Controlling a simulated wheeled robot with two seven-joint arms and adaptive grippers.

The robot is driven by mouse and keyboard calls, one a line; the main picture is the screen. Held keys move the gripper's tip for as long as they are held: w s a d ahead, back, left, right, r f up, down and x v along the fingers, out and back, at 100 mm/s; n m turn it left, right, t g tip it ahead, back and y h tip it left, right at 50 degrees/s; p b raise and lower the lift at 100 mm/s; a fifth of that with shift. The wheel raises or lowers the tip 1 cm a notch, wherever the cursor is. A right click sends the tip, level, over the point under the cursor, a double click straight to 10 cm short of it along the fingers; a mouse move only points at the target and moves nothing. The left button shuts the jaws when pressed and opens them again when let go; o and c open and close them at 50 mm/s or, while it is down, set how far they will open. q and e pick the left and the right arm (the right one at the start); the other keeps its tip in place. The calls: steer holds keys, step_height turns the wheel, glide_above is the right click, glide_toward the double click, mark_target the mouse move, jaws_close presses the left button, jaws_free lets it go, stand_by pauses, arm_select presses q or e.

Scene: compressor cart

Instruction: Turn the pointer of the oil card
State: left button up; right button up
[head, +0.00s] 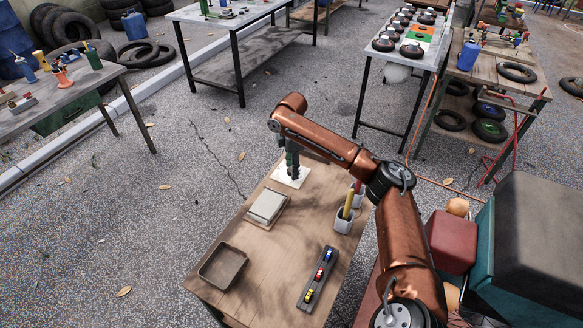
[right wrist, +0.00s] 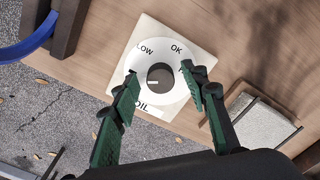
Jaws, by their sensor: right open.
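The oil card (right wrist: 188,39) is a pale square card lying on the wooden table. It carries a white round dial (right wrist: 150,55) lettered LOW, OK and OIL, with part of the lettering hidden by my right gripper. The pointer (right wrist: 160,77) is a dark round knob with a small white mark at the dial's centre. My right gripper (right wrist: 160,80) is open above the card, one finger on each side of the knob, and I cannot tell whether they touch it. In the head view, the card (head: 290,177) lies at the table's far edge under my right gripper (head: 292,172). My left gripper is out of view.
On the same table (head: 237,235) are a grey notepad-like block (head: 267,206), a brown tray (head: 223,266), a pen holder (head: 344,220) and a dark rack (head: 318,280) with small coloured pieces. Other benches with tyres and tools stand beyond. The table's front middle is bare.

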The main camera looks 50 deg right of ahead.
steer(key=shift+c, duration=0.6)
jaws_close()
